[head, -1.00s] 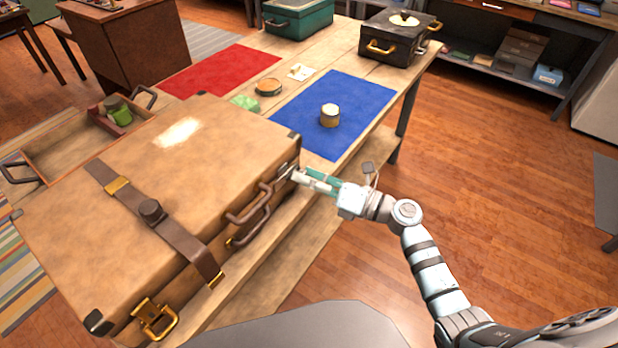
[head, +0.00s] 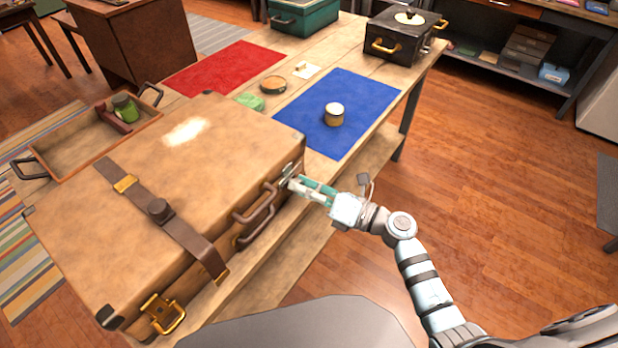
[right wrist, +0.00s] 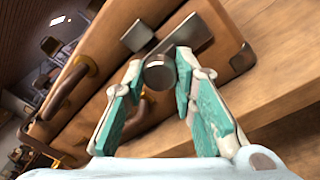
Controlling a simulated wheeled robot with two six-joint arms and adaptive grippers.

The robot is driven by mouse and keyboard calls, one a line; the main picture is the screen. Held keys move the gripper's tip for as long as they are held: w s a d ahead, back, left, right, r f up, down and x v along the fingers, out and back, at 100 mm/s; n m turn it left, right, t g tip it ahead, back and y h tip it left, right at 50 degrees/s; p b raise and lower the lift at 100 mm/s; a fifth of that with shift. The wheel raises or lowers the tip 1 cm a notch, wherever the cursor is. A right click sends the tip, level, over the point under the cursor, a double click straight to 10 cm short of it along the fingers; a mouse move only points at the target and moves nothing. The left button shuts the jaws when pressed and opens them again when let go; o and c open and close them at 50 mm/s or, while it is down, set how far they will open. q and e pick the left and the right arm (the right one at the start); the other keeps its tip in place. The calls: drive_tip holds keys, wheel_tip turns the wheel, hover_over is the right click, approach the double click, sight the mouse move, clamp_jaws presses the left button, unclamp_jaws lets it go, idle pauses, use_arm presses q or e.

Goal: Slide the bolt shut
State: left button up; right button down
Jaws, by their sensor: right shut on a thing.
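A large tan suitcase (head: 110,225) lies on the wooden table. Its bolt (head: 287,171) is a small metal fitting on the front side, near the right corner. In the right wrist view the bolt's round dark knob (right wrist: 160,71) sits between my fingers, with a grey plate (right wrist: 137,37) and a dark bar (right wrist: 187,34) behind it. My right gripper (head: 290,183) is shut on the knob; its teal-padded fingers also show in the right wrist view (right wrist: 160,78). The gripper partly hides the bolt in the head view, so its exact position is unclear there. My left gripper is not in view.
Brown handles (head: 255,203) stick out from the suitcase front, left of my gripper. A brass latch (head: 163,314) is at the near corner. A blue mat (head: 365,98) with a small round tin (head: 334,114) lies behind. The floor to the right is clear.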

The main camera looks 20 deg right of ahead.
drive_tip(key=c, duration=1.7)
unclamp_jaws()
drive_tip(key=shift+s+f, duration=0.1)
drive_tip(key=o, duration=0.4)
drive_tip(key=shift+a, duration=0.15)
drive_tip(key=v, duration=1.2)
